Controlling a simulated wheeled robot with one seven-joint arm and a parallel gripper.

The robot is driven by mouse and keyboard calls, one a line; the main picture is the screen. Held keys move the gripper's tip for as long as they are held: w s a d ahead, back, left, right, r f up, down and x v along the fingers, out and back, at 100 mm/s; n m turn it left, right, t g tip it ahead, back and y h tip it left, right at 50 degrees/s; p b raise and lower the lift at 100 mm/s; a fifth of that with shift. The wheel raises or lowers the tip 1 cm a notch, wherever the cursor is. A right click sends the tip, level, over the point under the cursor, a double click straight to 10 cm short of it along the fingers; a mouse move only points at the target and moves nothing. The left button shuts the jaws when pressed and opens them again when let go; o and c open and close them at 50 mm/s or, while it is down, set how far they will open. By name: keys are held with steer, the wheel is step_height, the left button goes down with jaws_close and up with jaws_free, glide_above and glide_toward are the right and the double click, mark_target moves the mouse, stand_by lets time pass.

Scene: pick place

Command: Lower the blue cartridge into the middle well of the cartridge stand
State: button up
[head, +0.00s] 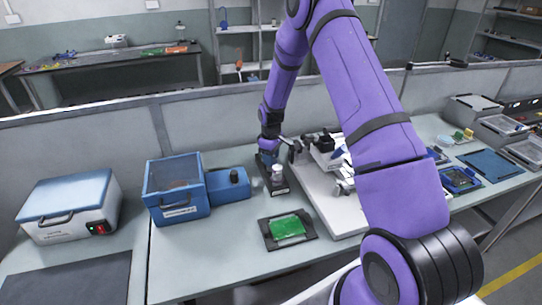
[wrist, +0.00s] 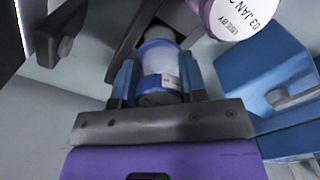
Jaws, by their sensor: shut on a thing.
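The blue cartridge (wrist: 157,57) is between the two blue fingers of my gripper (wrist: 158,80) in the wrist view. It has a pale label and a light grey end. In the head view my gripper (head: 267,152) is low over the back end of the dark cartridge stand (head: 279,189). The dark body of the stand (wrist: 128,45) shows behind the cartridge in the wrist view. The middle well is hidden, and I cannot tell how far the cartridge is inside it. Another cartridge, purple with a white printed top (wrist: 238,14), stands at the front of the stand.
A blue box (head: 229,184) with a black knob is just left of the stand, beside a blue lidded machine (head: 177,190). A green board in a black frame (head: 287,228) lies in front. A white platform (head: 318,193) with equipment is to the right.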

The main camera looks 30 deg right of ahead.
steer(key=shift+f, duration=0.5)
stand_by(0.6)
steer(key=o, duration=1.2)
steer(key=shift+c, duration=0.2)
steer(key=c, duration=0.4)
steer(key=shift+o, duration=0.2)
steer(key=shift+r, duration=3.5)
steer(key=shift+r, duration=0.1)
